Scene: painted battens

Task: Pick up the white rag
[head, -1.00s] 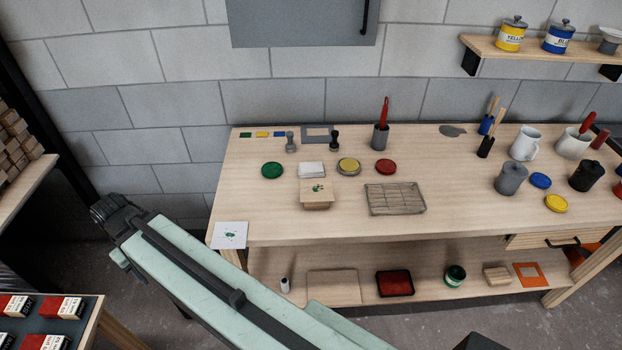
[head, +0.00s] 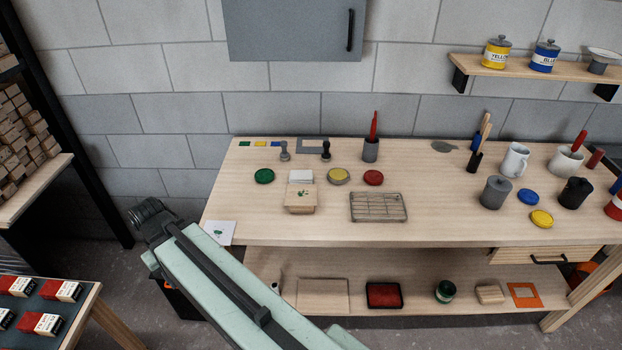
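A small white folded pad (head: 301,176), which looks like the rag, lies on the workbench (head: 450,215) behind a light wooden block (head: 300,201) with a green mark. The block hides part of its front edge. A flat white sheet (head: 220,232) with a green print lies at the bench's front left corner, partly behind my arm. My pale green arm rises from the bottom of the head view toward the left, ending in a dark joint in front of the bench's left end. No gripper fingers show, so their state is hidden.
Green (head: 264,176), yellow (head: 339,176) and red (head: 373,178) round pads, stampers and a wire rack (head: 379,207) surround the white pad. Mugs and canisters crowd the bench's right. A side table (head: 75,330) with red-and-white boxes stands lower left. The bench's front middle is clear.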

